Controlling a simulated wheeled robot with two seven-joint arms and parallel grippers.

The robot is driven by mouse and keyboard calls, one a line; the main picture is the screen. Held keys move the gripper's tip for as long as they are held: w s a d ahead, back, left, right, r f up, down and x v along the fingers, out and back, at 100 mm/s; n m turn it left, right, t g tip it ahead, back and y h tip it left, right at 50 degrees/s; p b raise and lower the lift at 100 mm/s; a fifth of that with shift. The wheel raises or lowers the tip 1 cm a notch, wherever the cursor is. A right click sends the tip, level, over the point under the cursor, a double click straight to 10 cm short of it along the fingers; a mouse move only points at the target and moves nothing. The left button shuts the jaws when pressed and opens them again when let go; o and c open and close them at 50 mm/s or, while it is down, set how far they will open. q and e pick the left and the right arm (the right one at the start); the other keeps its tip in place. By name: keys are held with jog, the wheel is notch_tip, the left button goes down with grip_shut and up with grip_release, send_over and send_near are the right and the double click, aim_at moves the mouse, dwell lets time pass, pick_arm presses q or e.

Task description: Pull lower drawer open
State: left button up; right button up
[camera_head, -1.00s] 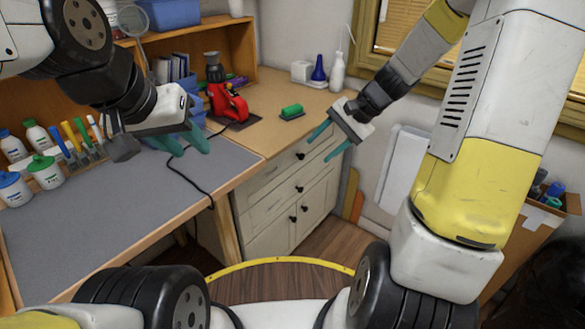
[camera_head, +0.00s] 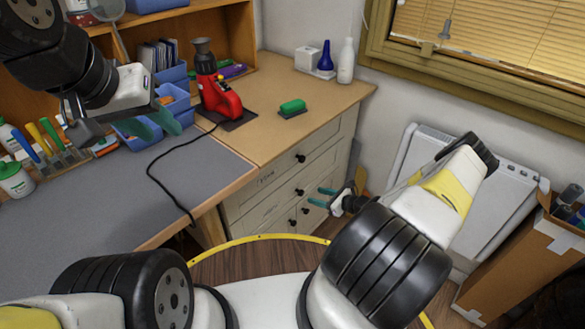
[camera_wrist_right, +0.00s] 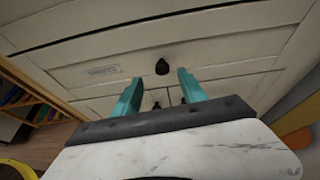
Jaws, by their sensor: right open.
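The pale drawer cabinet (camera_head: 250,205) stands under the wooden worktop. Its upper drawer has a dark knob (camera_head: 300,158), and the lower drawer's knob (camera_head: 300,191) is beneath it. Both drawers look shut. My right gripper (camera_head: 321,196) is open and empty in front of the cabinet, just right of the lower drawer's knob. In the right wrist view, that knob (camera_wrist_right: 162,66) appears between and just beyond the teal fingertips (camera_wrist_right: 159,77), with no contact visible. My left gripper (camera_head: 155,122) is open and empty above the grey mat by the blue bins.
Two door knobs (camera_head: 298,217) sit below the drawers. A red device (camera_head: 222,100) with a black cable and a green brush (camera_head: 292,107) are on the worktop. A white radiator (camera_head: 510,185) and a cardboard box (camera_head: 530,250) stand on the right.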

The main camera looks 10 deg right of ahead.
aim_at(303, 193)
jog(key=shift+m+t, duration=0.3)
jog(key=shift+m, duration=0.1)
jog(key=x, duration=0.4)
jog(key=f+x, duration=0.1)
jog(key=x, duration=0.3)
jog(key=shift+d+f, duration=0.15)
jog(key=shift+f, duration=0.05)
grip_shut()
dwell(0.9)
